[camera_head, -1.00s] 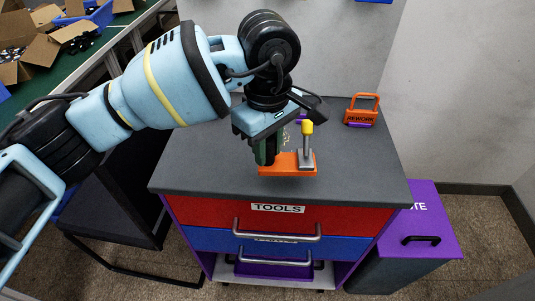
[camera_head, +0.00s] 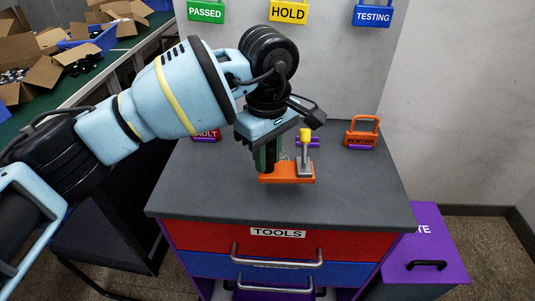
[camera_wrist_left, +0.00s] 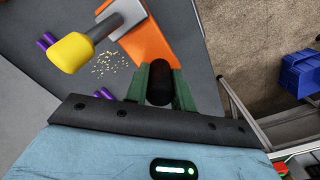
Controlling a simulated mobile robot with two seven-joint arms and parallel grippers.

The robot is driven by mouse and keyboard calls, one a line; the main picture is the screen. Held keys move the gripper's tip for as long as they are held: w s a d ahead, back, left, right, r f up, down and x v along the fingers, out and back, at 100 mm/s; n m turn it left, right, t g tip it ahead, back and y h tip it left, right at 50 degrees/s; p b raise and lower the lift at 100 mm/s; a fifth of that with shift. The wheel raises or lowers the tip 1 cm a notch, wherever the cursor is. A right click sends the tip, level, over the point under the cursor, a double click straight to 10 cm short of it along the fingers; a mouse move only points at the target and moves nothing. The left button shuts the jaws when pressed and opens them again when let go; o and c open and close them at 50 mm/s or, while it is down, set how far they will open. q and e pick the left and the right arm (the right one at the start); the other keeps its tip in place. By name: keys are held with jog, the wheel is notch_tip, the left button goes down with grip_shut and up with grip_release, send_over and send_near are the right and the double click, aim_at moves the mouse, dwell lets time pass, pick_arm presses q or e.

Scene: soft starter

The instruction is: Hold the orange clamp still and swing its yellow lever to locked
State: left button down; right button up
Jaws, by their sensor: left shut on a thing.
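The orange clamp (camera_head: 280,176) is over the grey top of the tool cabinet; I cannot tell whether it touches the top. Its yellow-tipped lever (camera_head: 306,136) stands upright on a grey metal arm at the clamp's right part. My left gripper (camera_head: 266,165) points down and is shut at the clamp's left end. In the left wrist view, the green fingers (camera_wrist_left: 160,85) close around a black, rounded part (camera_wrist_left: 160,84) beside the orange body (camera_wrist_left: 145,40). The yellow lever tip (camera_wrist_left: 70,52) shows at upper left. The fingertips are partly hidden in the head view. My right gripper is not in view.
On the cabinet top (camera_head: 220,195), an orange REWORK padlock (camera_head: 361,138) stands at back right and a red padlock (camera_head: 206,136) at back left, partly hidden. Small purple pieces lie behind the clamp. The front of the top is clear. A purple bin (camera_head: 425,240) stands at right.

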aim_at(267, 173)
pick_arm(q)
jog(key=shift+f, duration=0.2)
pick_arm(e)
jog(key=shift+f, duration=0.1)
